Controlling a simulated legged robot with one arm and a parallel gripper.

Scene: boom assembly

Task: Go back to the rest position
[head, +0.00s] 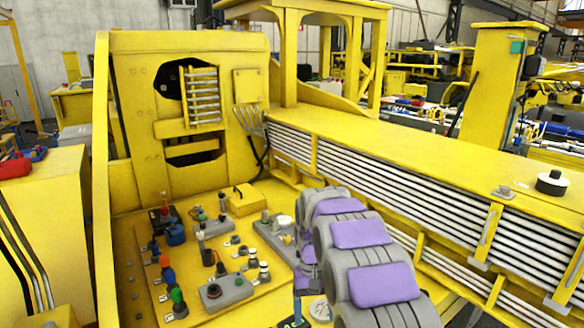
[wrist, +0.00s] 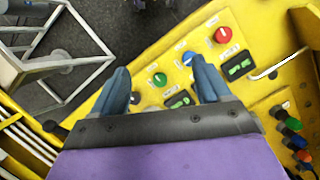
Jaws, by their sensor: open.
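My gripper (wrist: 158,66) shows in the wrist view with its two blue-grey fingers wide apart and nothing held between them. I cannot tell the exact gap to the panel. In the head view my grey and purple arm reaches over the panel's lower right, and it largely hides my gripper.
A yellow console (head: 220,270) with several knobs, levers and valves lies left of my arm. A long yellow boom (head: 430,150) with grey pipes runs along the right. A tall yellow plate (head: 140,130) stands behind the console. A pale metal frame (wrist: 85,62) stands left in the wrist view.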

